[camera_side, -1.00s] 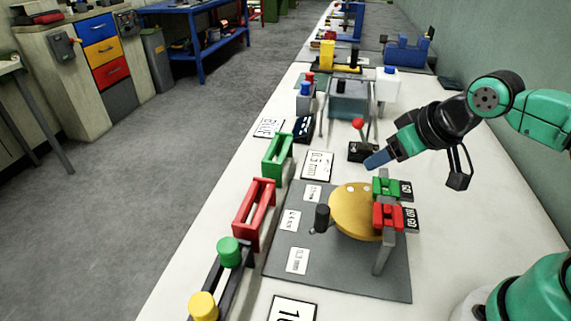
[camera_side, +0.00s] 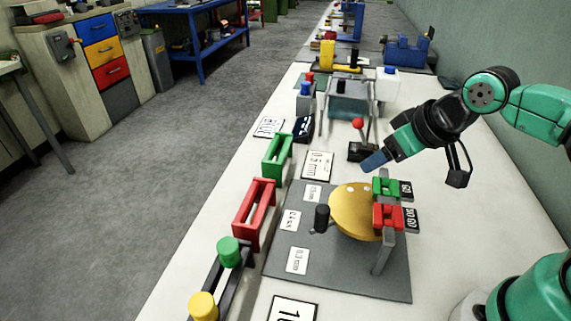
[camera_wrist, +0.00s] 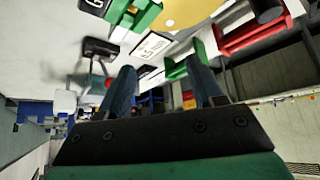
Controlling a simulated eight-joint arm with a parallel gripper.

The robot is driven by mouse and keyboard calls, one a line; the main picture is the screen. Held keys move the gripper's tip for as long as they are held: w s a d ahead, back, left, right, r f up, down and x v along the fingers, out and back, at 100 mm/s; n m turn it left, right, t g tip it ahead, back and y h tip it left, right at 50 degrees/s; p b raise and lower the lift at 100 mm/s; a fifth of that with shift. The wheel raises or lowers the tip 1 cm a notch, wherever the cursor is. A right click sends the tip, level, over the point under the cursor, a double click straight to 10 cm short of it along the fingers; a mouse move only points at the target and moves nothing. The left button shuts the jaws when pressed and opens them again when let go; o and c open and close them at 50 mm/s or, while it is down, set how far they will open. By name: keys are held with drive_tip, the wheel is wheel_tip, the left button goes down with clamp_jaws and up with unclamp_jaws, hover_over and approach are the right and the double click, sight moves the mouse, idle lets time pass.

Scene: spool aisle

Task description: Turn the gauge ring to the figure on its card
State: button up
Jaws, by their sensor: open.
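A yellow disc (camera_side: 352,212), which looks like the gauge ring, stands over a grey base plate (camera_side: 340,277) with a black knob (camera_side: 321,217) at its left side. Small cards marked in mm lie on the plate, one of them a 0.3 mm card (camera_side: 298,260). A larger card (camera_side: 318,165), which seems to read 0.5 mm, lies on the bench behind the plate; it also shows in the wrist view (camera_wrist: 150,46). My gripper (camera_side: 372,162) is in the air beyond the disc, apart from it. In the wrist view its fingers (camera_wrist: 162,75) are spread and empty.
Green (camera_side: 388,187) and red (camera_side: 388,218) blocks sit on a grey post at the disc's right. A red-knobbed lever (camera_side: 359,137) stands close behind my gripper. Green (camera_side: 277,155) and red (camera_side: 254,213) frames line the left edge. A wall bounds the right.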

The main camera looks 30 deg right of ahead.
sight(323, 209)
drive_tip(key=a+n+g, duration=0.2)
drive_tip(key=a+n, duration=0.1)
drive_tip(key=a+n+g, duration=0.2)
drive_tip(key=a+n, duration=0.1)
drive_tip(key=a+n+g, duration=0.2)
drive_tip(key=a+n, duration=0.2)
drive_tip(key=shift+w+a+f, duration=0.1)
drive_tip(key=shift+w+f, duration=0.1)
drive_tip(key=shift+w, duration=0.05)
drive_tip(key=shift+a+f+n+g, duration=0.1)
drive_tip(key=shift+a+n+g, duration=0.15)
drive_tip(key=shift+n+g, duration=0.15)
drive_tip(key=shift+a+f, duration=0.1)
drive_tip(key=shift+f, duration=2.7)
clamp_jaws()
